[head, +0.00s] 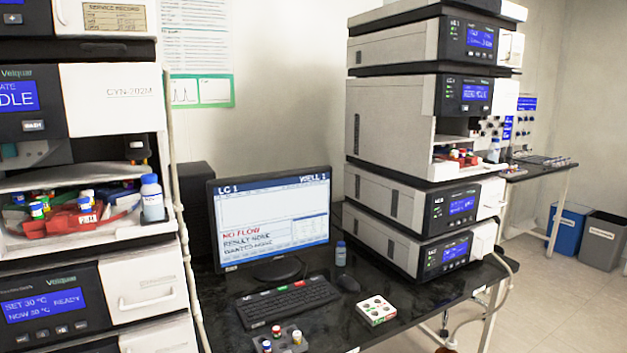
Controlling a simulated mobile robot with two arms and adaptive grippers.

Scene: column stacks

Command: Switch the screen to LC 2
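The monitor (272,222) stands on the dark bench in the middle of the head view. Its header reads LC 1 at left, with small text at right that is hard to read. Below it are NO FLOW in red, RESULT NONE and a line that seems to read WANTED NONE. A black keyboard (288,302) lies in front of the monitor; some keys along its far edge look coloured, but their labels are too small to read. A dark mouse (348,284) lies right of the keyboard. Neither of my grippers is in view.
One instrument stack (90,290) stands close at left, another (400,130) right of the monitor. A small blue-capped bottle (341,254), a white box with round wells (376,310) and a grey vial holder (281,342) stand near the keyboard. Bins (602,240) stand at far right.

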